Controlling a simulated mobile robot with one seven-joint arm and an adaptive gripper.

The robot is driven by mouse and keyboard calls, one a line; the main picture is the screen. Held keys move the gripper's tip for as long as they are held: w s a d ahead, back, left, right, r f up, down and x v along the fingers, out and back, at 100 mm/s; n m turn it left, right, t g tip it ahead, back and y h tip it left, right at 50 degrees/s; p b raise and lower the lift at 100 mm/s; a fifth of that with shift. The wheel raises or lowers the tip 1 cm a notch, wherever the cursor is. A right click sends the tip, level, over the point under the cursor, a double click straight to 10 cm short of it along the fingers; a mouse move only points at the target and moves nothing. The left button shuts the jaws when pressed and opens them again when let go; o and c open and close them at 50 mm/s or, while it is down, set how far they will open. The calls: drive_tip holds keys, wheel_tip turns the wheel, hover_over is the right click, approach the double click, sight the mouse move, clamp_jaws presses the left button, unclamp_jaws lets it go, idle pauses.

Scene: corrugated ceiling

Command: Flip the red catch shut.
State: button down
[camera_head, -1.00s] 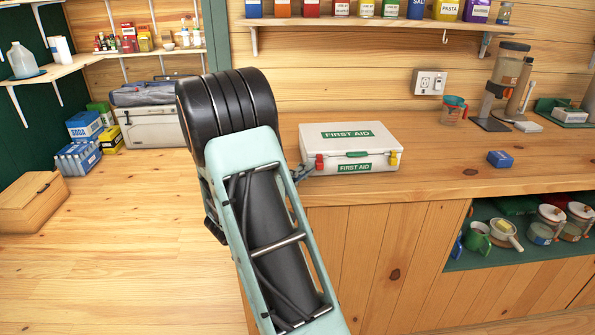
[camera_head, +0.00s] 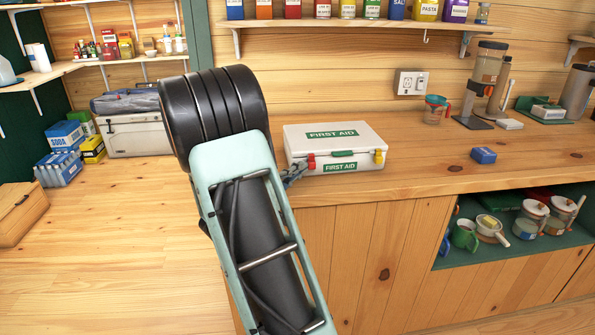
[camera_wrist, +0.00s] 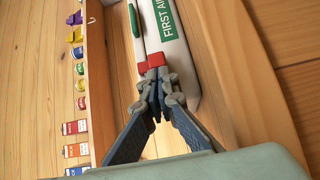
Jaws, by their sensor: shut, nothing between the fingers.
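The white first aid box (camera_head: 360,135) stands on the wooden counter with its lid down. The red catch (camera_head: 311,161) is at the left of its front face and a yellow catch (camera_head: 379,156) at the right. In the wrist view the red catch (camera_wrist: 151,63) shows as two red parts at the fingertips. My gripper (camera_head: 293,174) is shut and empty, just left of the red catch in the head view. In the wrist view my gripper (camera_wrist: 156,84) is right against or very near it; I cannot tell if they touch. The fingers partly cover the catch, and its exact position is unclear.
The counter (camera_head: 420,165) is clear just right of the box. A shelf (camera_head: 350,23) of containers hangs above. Mugs and jars stand in the green cubby below the counter.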

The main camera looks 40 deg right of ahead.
drive_tip(key=a, duration=0.1)
drive_tip(key=w+a+b, duration=0.1)
drive_tip(key=a, duration=0.2)
drive_tip(key=shift+w+a, duration=0.4)
drive_tip(key=v, duration=0.8)
drive_tip(key=shift+s+a, duration=0.2)
drive_tip(key=shift+a, duration=0.1)
drive_tip(key=shift+r, duration=0.15)
